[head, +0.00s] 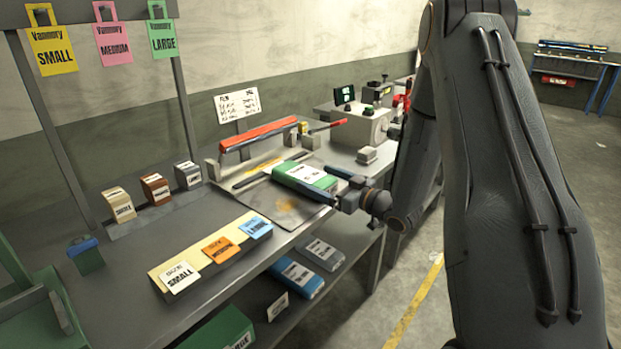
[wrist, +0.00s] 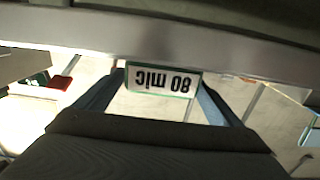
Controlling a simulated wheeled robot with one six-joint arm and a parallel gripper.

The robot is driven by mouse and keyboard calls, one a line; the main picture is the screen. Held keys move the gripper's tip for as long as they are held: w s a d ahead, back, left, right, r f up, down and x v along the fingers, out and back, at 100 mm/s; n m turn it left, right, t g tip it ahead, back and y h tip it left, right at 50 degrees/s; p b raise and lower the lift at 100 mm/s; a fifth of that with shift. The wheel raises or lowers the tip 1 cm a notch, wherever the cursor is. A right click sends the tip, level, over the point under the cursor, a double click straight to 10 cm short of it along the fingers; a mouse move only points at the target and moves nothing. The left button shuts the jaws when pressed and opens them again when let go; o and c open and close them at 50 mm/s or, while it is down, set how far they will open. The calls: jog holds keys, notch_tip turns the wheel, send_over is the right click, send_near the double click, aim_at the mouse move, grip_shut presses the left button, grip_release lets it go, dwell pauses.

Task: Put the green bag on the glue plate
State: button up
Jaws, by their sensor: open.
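The green bag (head: 291,180), a flat green pack with a white label, is at the bench's front edge. It appears to lie on the back part of a grey plate with an orange-brown stain, which looks like the glue plate (head: 287,209). I cannot tell whether they touch all along. My gripper (head: 327,184) is at the bag's right end, with its blue fingers open on either side. In the wrist view, the bag's end label (wrist: 163,80), reading "80 mic" upside down, sits between the fingertips, with gaps below it.
A red-handled bar sealer (head: 264,134) stands behind the plate, and a grey machine (head: 355,127) is to its right. Small, medium and large cards (head: 219,249) lie to the left on a sloped strip. A lower shelf holds blue (head: 297,278) and grey packs.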

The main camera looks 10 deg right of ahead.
jog(key=b+v, duration=0.1)
jog(key=v, duration=0.6)
jog(key=shift+s+d, duration=0.2)
jog(key=shift+s, duration=0.05)
